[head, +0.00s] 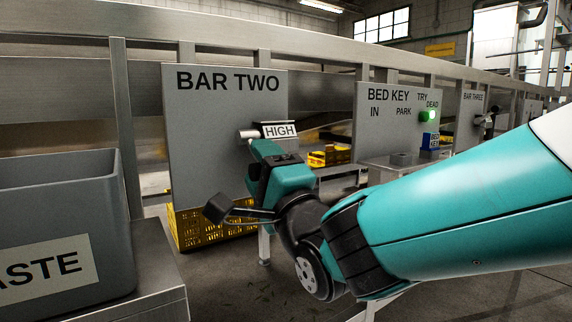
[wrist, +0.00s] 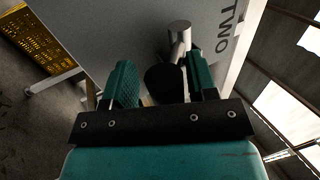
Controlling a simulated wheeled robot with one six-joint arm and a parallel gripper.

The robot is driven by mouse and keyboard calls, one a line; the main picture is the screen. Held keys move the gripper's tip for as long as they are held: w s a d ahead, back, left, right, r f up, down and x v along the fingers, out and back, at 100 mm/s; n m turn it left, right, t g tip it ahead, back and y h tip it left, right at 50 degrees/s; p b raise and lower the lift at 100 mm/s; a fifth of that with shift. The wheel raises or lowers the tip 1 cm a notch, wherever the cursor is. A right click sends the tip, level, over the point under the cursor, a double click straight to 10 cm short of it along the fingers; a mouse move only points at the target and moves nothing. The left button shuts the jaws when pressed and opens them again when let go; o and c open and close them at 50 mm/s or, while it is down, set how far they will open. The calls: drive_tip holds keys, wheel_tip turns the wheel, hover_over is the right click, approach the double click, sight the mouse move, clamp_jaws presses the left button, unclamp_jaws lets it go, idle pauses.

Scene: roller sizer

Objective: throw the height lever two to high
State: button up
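The grey BAR TWO panel (head: 215,140) stands at the left of the head view, with a HIGH plate (head: 279,130) at its right side. The lever's silver pivot (head: 249,134) sticks out left of that plate. The rest of the lever is hidden behind my gripper (head: 262,160), which is just below the pivot. In the wrist view, the lever's metal pivot (wrist: 180,38) and black knob (wrist: 164,84) show. My gripper's fingers (wrist: 163,85) stand apart, one on each side of the knob. I cannot tell whether both press on it.
A grey WASTE bin (head: 60,220) stands at the left front on a metal stand. A yellow crate (head: 205,228) sits below the panel. To the right are the BED KEY panel (head: 395,135) with a green light and the BAR THREE panel (head: 468,125) with its own lever.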

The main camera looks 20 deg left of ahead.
drive_tip(key=b+v, duration=1.1)
drive_tip(key=v, duration=0.6)
drive_tip(key=shift+d, duration=0.25)
drive_tip(key=shift+s, duration=0.1)
